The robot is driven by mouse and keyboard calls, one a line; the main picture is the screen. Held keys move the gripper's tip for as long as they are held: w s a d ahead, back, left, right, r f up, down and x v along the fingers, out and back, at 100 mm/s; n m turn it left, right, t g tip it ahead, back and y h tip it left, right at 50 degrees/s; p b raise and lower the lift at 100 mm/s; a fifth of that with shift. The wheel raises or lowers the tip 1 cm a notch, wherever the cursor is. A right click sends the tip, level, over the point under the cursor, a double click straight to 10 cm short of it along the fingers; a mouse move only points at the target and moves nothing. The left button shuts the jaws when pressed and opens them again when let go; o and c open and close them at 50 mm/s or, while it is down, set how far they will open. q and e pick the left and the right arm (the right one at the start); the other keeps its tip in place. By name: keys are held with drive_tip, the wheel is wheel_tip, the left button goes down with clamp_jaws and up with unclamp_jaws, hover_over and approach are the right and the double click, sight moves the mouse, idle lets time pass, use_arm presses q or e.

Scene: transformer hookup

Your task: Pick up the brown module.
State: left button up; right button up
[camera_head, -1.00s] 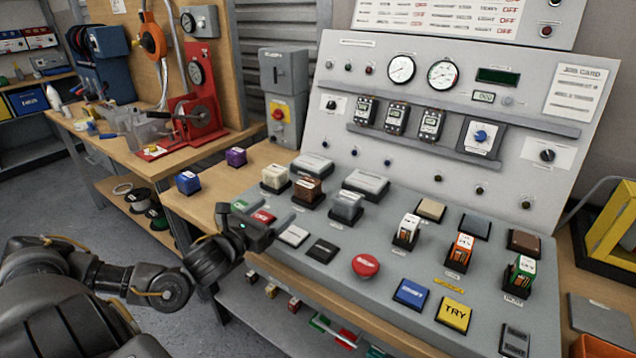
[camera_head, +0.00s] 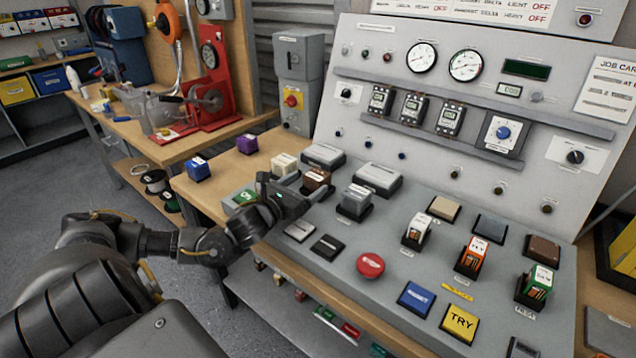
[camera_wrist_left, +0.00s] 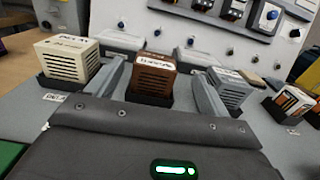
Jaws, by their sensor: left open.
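The brown module (camera_head: 316,178) sits in a black socket on the grey sloped panel, between a cream module (camera_head: 284,164) and a grey module (camera_head: 355,199). My left gripper (camera_head: 300,188) is open at the brown module, its fingers reaching toward it. In the left wrist view the brown module (camera_wrist_left: 153,75) stands upright between the two spread fingers, with a white label on its upper front. There the cream module (camera_wrist_left: 68,58) is left of the fingers and the grey module (camera_wrist_left: 230,88) is close by the right finger. I cannot tell whether a finger touches the brown module. My right gripper is not in view.
A blue block (camera_head: 198,169) and a purple block (camera_head: 247,144) stand on the wooden table to the left. A red button (camera_head: 370,265), a blue tile (camera_head: 416,299) and orange, white and green modules occupy the panel's right side. Grey covers (camera_head: 377,178) lie behind the modules.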

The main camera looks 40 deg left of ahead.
sight(311, 179)
use_arm(q)
drive_tip(key=w, duration=0.1)
drive_tip(key=w+p, duration=0.1)
drive_tip(key=w, duration=0.2)
drive_tip(key=shift+w+a, duration=0.3)
drive_tip(key=shift+a, duration=0.05)
drive_tip(key=shift+w+f, duration=0.1)
drive_tip(key=shift+w, duration=0.15)
drive_tip(key=c, duration=1.2)
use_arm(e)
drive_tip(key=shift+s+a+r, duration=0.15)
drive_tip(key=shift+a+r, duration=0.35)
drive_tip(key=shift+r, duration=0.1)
